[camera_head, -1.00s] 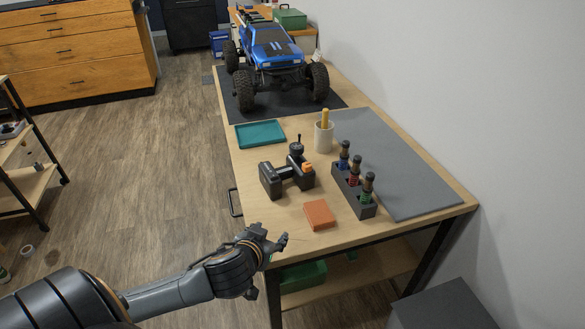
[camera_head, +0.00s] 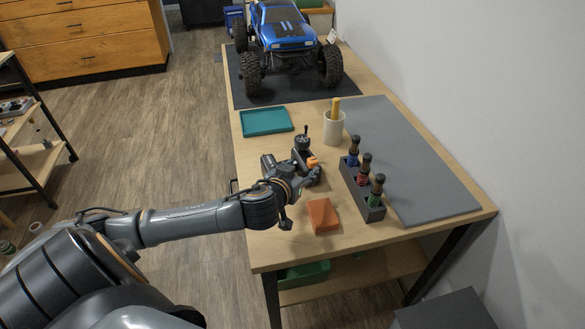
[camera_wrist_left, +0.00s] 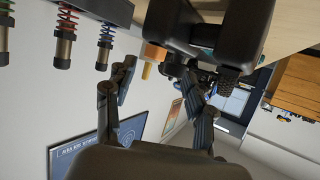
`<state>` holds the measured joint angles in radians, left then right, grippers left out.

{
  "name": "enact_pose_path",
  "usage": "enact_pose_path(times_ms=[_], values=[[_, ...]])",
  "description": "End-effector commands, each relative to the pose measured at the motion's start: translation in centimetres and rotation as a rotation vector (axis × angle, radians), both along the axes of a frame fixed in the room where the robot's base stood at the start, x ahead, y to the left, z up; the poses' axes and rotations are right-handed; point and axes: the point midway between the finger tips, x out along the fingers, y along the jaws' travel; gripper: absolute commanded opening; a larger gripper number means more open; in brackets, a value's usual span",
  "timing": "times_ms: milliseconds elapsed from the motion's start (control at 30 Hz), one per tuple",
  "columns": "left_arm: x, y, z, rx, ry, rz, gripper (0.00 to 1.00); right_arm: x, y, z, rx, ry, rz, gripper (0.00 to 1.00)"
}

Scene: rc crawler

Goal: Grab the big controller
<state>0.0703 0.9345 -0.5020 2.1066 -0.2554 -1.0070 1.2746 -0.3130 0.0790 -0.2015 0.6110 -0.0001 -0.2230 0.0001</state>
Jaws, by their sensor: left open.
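The big controller (camera_head: 302,146) is black with an orange knob and a short stick on top. It sits on the wooden table, partly hidden behind my left gripper (camera_head: 300,186) in the head view. In the left wrist view the controller (camera_wrist_left: 238,32) fills the upper middle, with its orange part (camera_wrist_left: 152,52) at its left. My left gripper (camera_wrist_left: 158,76) is open, its two fingers apart, with part of the controller just beyond the fingertips. I cannot tell whether they touch. My right gripper is not in view.
An orange block (camera_head: 323,215) lies just right of my left gripper. A black stand (camera_head: 362,190) holds several shock absorbers. A white cup (camera_head: 334,128), a teal tray (camera_head: 266,121) and a blue crawler (camera_head: 285,38) are farther back. A grey mat (camera_head: 420,170) covers the right side.

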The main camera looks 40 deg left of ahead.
Motion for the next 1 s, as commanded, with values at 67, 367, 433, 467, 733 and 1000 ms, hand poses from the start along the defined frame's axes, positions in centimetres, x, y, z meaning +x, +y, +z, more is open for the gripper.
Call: enact_pose_path(times_ms=[67,367,433,467,733,1000], values=[[0.6,0.0,-0.1,-0.001,0.0,-0.001,0.54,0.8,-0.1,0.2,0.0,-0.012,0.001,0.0],[4.3,0.2,-1.7,0.0,0.0,0.001,0.54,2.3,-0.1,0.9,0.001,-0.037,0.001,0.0],[4.7,0.3,-1.9,0.001,0.0,-0.001,0.54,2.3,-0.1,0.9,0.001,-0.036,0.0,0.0],[4.7,0.3,-2.0,0.0,0.001,-0.001,0.54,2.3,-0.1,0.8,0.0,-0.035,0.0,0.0],[4.7,0.3,-2.0,0.0,0.001,-0.001,0.42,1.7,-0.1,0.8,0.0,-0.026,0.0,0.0],[4.7,0.3,-2.0,0.0,0.001,-0.001,0.0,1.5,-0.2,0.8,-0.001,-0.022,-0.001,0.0]])
